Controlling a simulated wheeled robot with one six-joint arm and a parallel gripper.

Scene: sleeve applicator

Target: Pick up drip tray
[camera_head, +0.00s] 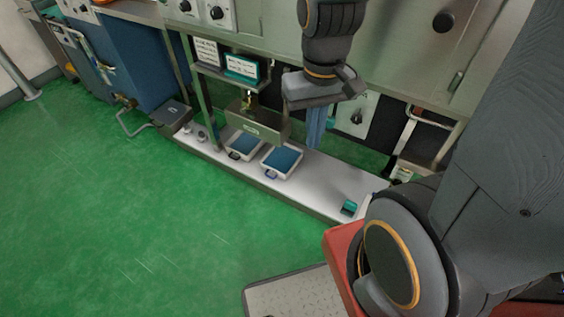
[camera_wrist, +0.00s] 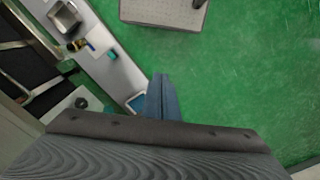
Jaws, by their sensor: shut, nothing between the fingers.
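Two shallow white trays with blue insides sit side by side on the long white bench in the head view. The left tray (camera_head: 245,146) is partly under a metal bracket, and the right tray (camera_head: 282,161) has a small blue handle at its front. Which one is the drip tray I cannot tell for sure. My gripper (camera_head: 315,142) is shut and empty, pointing down over the bench to the right of the trays and apart from them. In the wrist view my gripper (camera_wrist: 160,80) partly hides a blue-lined tray (camera_wrist: 135,103).
The white bench (camera_head: 325,186) carries a small teal block (camera_head: 348,207) at its right end. A metal bracket (camera_head: 257,128) and frame stand over the left tray. Grey cabinets rise behind. Green floor (camera_head: 130,220) is clear in front; a grey mat (camera_head: 298,296) lies near me.

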